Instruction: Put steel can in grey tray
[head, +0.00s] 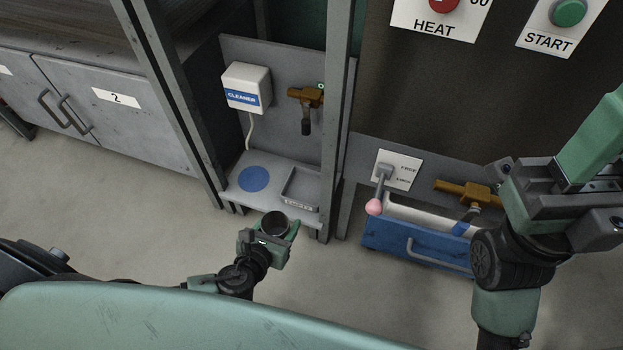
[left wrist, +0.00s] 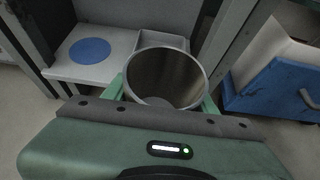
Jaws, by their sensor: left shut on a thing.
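The steel can (head: 275,221) is an open-topped grey cylinder. My left gripper (head: 273,231) is shut on it, with a green finger on each side. The can also shows in the left wrist view (left wrist: 166,75), its open mouth facing the camera. The grey tray (head: 301,204) is a shallow rectangular tray on the ledge, with a small label on its front. The can is in front of the ledge, apart from the tray. In the left wrist view the can covers part of the tray (left wrist: 176,42). My right arm is at the right; its fingertips cannot be made out.
A blue disc (head: 253,179) lies on the ledge left of the tray. A CLEANER box (head: 246,88) and a brass tap (head: 306,96) are above. A metal post (head: 337,120) stands right of the tray. A blue drawer (head: 415,243) and pink-knobbed lever (head: 375,206) are farther right.

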